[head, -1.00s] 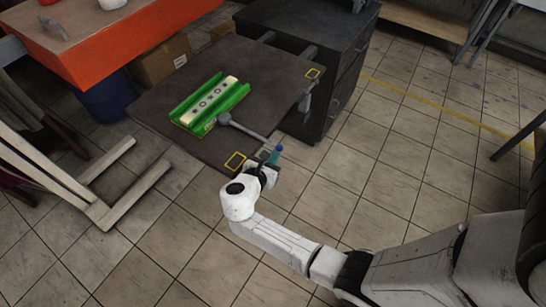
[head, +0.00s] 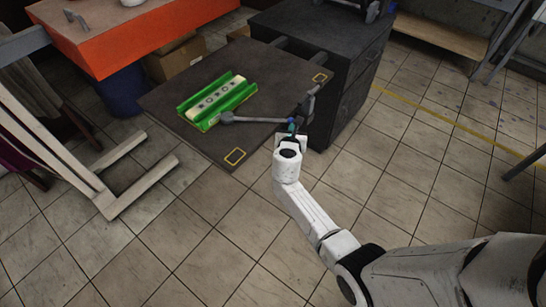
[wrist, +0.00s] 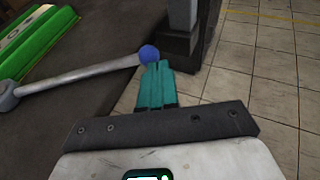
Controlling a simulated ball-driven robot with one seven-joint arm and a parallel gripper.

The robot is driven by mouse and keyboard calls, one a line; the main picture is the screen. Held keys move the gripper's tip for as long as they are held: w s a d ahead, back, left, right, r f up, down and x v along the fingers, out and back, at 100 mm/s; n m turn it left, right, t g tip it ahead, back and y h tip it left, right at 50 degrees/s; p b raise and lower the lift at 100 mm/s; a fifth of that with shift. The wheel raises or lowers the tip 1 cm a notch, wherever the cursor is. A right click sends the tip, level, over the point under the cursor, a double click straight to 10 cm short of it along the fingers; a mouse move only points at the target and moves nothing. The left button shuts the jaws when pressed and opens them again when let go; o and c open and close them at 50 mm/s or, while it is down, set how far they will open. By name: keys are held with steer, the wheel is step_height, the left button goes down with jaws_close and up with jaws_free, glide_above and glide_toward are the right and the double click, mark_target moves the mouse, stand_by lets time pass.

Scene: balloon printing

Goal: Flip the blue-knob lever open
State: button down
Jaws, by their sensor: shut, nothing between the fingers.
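The lever is a grey rod (head: 258,120) on a dark board (head: 205,145), with its pivot at the left end beside a green tray. Its blue knob (wrist: 149,53) is at the right end, past the board's right edge. In the head view the rod points right. My gripper (wrist: 159,66) has teal fingers that are shut with nothing between them. The fingertips are right beside the knob, on its near right side in the wrist view; whether they touch is hard to tell. In the head view my gripper (head: 291,131) partly hides the knob.
The green tray (head: 205,122) holds a pale strip with dark marks. A dark upright bracket (wrist: 183,25) stands just beyond the knob. A black cabinet (head: 345,95) is behind the board. Yellow squares mark the near corner (head: 235,157) and right corner (head: 320,77). Open floor lies to the right.

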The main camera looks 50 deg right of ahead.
steer(key=d, duration=0.1)
steer(key=w+d+b, duration=0.1)
steer(key=w+d, duration=0.1)
steer(key=d, duration=0.1)
steer(key=shift+w+d+f, duration=0.1)
steer(key=shift+w, duration=0.15)
steer(key=shift+w+d+b, duration=0.5)
steer(key=shift+w+d, duration=0.1)
steer(key=shift+d, duration=0.05)
steer(key=shift+a, duration=0.1)
